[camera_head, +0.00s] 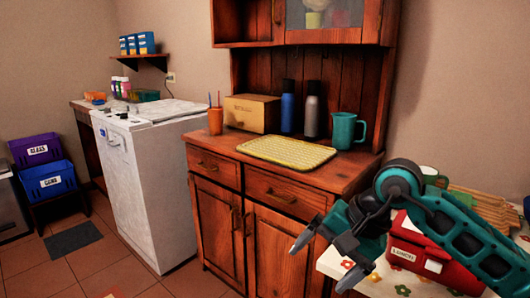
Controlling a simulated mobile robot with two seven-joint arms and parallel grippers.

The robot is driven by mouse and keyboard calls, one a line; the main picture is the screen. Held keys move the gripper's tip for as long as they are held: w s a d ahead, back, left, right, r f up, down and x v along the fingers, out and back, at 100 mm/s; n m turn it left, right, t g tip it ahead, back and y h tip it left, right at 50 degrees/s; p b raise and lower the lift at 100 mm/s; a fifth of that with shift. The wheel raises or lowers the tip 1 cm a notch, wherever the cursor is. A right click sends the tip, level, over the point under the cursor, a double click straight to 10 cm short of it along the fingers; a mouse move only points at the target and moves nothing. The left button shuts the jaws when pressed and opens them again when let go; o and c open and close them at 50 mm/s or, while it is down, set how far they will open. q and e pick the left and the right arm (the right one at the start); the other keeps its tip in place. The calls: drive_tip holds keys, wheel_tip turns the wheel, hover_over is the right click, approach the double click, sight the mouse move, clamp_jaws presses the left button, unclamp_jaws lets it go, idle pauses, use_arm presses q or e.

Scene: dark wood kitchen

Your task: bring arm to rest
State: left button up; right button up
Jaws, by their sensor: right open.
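My right arm comes in from the right edge, teal and black. My right gripper (328,262) is open and empty, its two fingers pointing down and left in front of the wooden cabinet (213,193). The gripper is near the left corner of the white table (330,264) with the flowered cover. A red lunch box (430,264) with a label stands on that table, partly hidden behind my right arm. My left gripper does not show.
A white appliance (150,190) and blue bin (48,181) stand left. Floor in front of the appliance is mostly clear.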

drive_tip(key=s+a+m+g+y, duration=0.1)
drive_tip(key=s+a+m+y, duration=0.65)
drive_tip(key=m+y, duration=0.25)
drive_tip(key=w+d+f+n+t+h, duration=0.1)
drive_tip(key=d+f+n+t+h, duration=0.5)
drive_tip(key=n, duration=1)
drive_tip(key=w+d+f+n+t+h, duration=0.15)
drive_tip(key=d+f+n+t, duration=0.65)
drive_tip(key=n, duration=0.9)
drive_tip(key=s+d+f+m+g+h, duration=0.5)
drive_tip(key=s+d+f+m+g, duration=0.15)
drive_tip(key=s+f+m, duration=0.4)
drive_tip(key=a+r+m+t, duration=0.15)
drive_tip(key=a+m, duration=0.25)
drive_tip(key=a, duration=0.4)
use_arm(q)
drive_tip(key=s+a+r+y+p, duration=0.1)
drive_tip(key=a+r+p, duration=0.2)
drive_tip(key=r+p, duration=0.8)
drive_tip(key=p, duration=0.4)
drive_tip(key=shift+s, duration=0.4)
use_arm(e)
wheel_tip(320, 180, up, 11)
drive_tip(key=d, duration=0.2)
drive_tip(key=shift+s+d+f+t+h, duration=0.2)
drive_tip(key=shift+s+t+h, duration=0.15)
drive_tip(key=shift+t, duration=0.05)
